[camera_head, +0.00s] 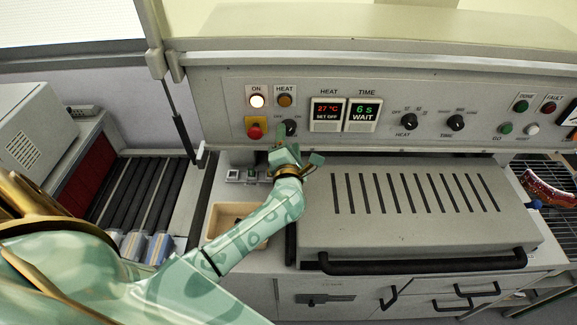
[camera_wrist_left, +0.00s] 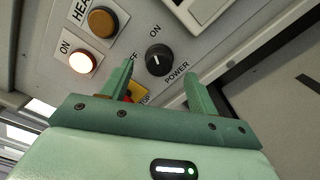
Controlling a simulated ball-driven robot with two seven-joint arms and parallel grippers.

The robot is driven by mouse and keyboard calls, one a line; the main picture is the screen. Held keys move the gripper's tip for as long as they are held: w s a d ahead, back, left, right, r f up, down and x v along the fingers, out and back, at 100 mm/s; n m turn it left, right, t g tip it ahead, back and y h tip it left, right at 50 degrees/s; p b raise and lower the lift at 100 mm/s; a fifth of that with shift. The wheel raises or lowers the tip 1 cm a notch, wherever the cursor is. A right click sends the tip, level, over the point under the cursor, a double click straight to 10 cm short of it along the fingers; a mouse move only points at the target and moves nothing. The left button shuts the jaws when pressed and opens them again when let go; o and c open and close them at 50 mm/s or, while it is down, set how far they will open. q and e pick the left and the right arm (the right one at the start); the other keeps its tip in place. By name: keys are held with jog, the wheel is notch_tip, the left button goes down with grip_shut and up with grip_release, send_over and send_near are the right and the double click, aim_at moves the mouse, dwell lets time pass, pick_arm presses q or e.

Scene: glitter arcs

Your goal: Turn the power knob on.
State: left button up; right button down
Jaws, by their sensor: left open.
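The black power knob (camera_head: 290,127) is on the grey control panel, below the heat lamp. In the left wrist view the knob (camera_wrist_left: 159,60) shows a short white mark, with the labels OFF, ON and POWER around it. The mark's exact setting is hard to read. My left gripper (camera_head: 298,145) is at the panel, just below the knob. In the left wrist view its two fingers (camera_wrist_left: 159,75) stand apart, one toward each side of the knob, with nothing held between them. Contact with the knob cannot be told. My right gripper is in neither view.
The ON lamp (camera_head: 257,101) glows white; the heat lamp (camera_head: 285,100) is amber. A red stop button (camera_head: 255,129) on a yellow plate sits left of the knob. Displays (camera_head: 328,114) read 27 °C and 6 s WAIT. A slotted grey cover (camera_head: 415,205) lies below the panel.

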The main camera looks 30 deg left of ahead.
pick_arm(q)
jog(key=b+v, duration=0.1)
jog(key=v, duration=1.2)
jog(key=shift+b, duration=0.4)
jog(key=shift+f, duration=0.1)
